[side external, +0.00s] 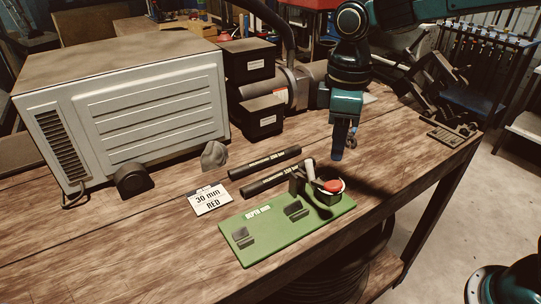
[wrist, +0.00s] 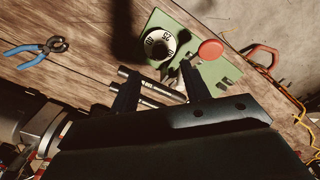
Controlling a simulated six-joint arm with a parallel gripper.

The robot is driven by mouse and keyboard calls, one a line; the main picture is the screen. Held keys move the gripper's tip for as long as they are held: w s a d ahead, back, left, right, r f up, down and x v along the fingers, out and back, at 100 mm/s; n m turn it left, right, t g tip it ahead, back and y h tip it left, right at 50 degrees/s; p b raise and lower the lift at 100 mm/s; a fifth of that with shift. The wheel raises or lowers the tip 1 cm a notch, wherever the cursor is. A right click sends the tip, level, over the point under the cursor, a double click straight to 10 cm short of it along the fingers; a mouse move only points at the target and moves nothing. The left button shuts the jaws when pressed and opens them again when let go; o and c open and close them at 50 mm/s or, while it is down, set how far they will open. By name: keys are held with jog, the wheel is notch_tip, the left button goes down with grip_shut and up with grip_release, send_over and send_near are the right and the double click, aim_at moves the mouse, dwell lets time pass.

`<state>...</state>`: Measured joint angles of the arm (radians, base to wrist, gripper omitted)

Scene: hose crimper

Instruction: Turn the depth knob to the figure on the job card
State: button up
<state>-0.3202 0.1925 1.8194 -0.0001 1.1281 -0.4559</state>
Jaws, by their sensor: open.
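The job card (side external: 209,200) lies on the bench left of the green board and reads "30 mm RED". The green board (side external: 262,240) carries a small label and dark brackets. At its right end stand a red round cap (side external: 333,186) and a pale lever (side external: 310,171). The wrist view shows a white ring dial (wrist: 160,44) with dark figures, too small to read surely, beside the red cap (wrist: 211,49). My gripper (side external: 338,155) is open and empty above the bench, behind the board's right end. Its fingers (wrist: 158,88) stand apart, short of the dial.
Two black hoses (side external: 264,162) lie behind the board. Blue-handled pliers (wrist: 40,52) lie on the bench in the wrist view. A grey ventilated box (side external: 120,115), black bins (side external: 258,115) and a grey lump (side external: 214,155) stand farther back. The bench front edge is near the board.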

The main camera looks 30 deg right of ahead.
notch_tip(320, 180, up, 7)
jog(key=shift+f, duration=0.15)
dwell(0.4)
jog(key=s+d+f+m+t, duration=0.1)
jog(key=s+d+m, duration=0.3)
jog(key=s, duration=0.5)
jog(key=s+d+f+m+t, duration=0.2)
jog(key=s+d+m+t, duration=0.2)
jog(key=s+d, duration=0.4)
jog(key=s+m, duration=0.1)
jog(key=s, duration=0.1)
jog(key=shift+s+d+t, duration=0.2)
jog(key=shift+s+t, duration=0.1)
